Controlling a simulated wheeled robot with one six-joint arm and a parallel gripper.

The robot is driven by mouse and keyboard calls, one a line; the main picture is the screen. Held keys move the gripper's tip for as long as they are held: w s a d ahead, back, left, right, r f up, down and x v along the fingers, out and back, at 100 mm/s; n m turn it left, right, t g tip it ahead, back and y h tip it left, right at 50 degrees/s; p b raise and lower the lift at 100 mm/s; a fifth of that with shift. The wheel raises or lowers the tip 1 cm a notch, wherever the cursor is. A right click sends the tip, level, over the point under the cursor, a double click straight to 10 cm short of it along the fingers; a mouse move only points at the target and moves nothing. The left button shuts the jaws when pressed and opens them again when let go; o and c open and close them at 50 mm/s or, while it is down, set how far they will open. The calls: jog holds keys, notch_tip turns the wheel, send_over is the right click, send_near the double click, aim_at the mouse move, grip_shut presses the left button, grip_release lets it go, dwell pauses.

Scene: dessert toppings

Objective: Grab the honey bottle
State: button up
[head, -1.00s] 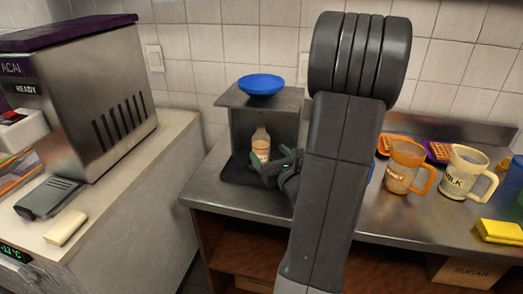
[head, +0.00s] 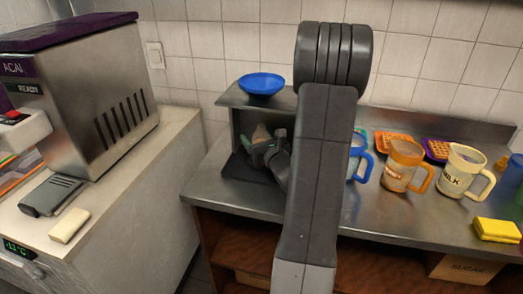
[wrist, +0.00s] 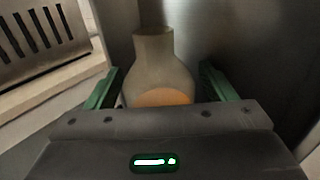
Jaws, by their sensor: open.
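A pale, translucent bottle (wrist: 158,72) with orange-tan contents stands under the small metal shelf. In the wrist view it is between the two green fingers of my gripper (wrist: 160,78), with a gap visible on each side. My gripper is open around it. In the head view, my gripper (head: 262,150) is inside the niche under the shelf and covers most of the bottle; only its upper part (head: 261,132) shows. I cannot read any label on the bottle.
A blue bowl (head: 261,84) sits on the metal shelf (head: 232,97) above the bottle. To the right are a blue mug (head: 359,152), an orange mug (head: 402,167), a mug marked MILK (head: 462,173) and a yellow sponge (head: 497,231). An ACAI machine (head: 95,95) stands left.

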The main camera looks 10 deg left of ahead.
jog(key=c, duration=1.3)
jog(key=shift+r, duration=0.15)
